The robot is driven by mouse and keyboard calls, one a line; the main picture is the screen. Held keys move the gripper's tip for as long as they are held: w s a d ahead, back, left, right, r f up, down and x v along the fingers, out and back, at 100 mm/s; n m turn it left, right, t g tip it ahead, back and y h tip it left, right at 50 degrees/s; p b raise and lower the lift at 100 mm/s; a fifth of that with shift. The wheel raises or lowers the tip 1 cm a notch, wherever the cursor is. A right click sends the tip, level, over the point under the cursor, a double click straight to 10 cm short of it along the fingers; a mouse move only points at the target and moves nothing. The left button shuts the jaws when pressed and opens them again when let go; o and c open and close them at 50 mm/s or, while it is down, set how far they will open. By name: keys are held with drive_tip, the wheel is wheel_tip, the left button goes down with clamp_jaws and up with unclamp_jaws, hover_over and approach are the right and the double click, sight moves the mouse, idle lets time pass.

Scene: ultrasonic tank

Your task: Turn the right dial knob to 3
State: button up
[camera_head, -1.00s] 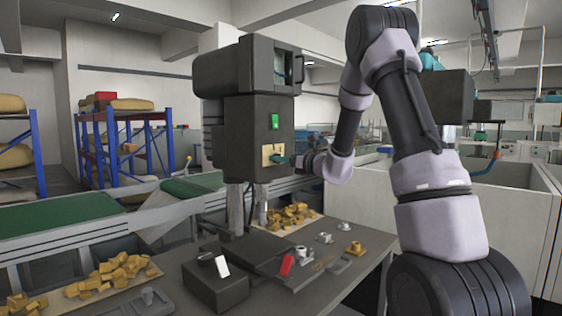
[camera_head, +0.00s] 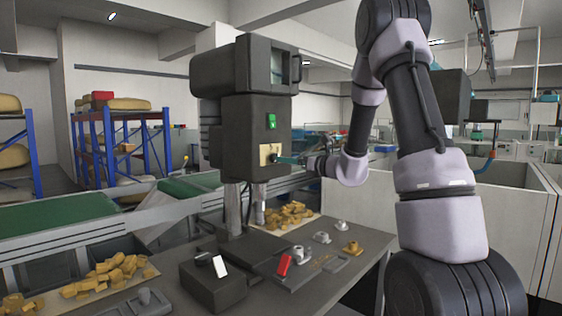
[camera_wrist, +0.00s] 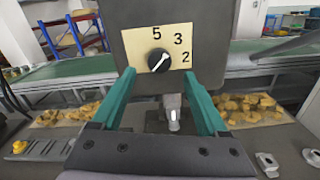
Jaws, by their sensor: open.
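The dial knob (camera_wrist: 158,60) is a black round knob on a cream plate (camera_wrist: 141,47) marked 5, 3 and 2. Its white line slants from lower left to upper right; I cannot tell which end is the pointer. In the head view the plate (camera_head: 264,152) is on the dark machine's front, below a green switch. My gripper (camera_wrist: 158,73) has two teal fingers spread wide, with nothing between them. The knob shows between and just beyond the fingertips, apart from them. In the head view my gripper (camera_head: 284,160) is right of the plate, facing it.
The machine (camera_head: 237,120) stands on a dark table with a black box (camera_head: 213,286), a red switch (camera_head: 284,265) and small metal parts. Yellow blocks (camera_head: 287,214) lie in piles on trays. A green conveyor (camera_head: 60,216) runs behind.

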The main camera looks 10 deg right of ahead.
drive_tip(key=shift+v, duration=2.7)
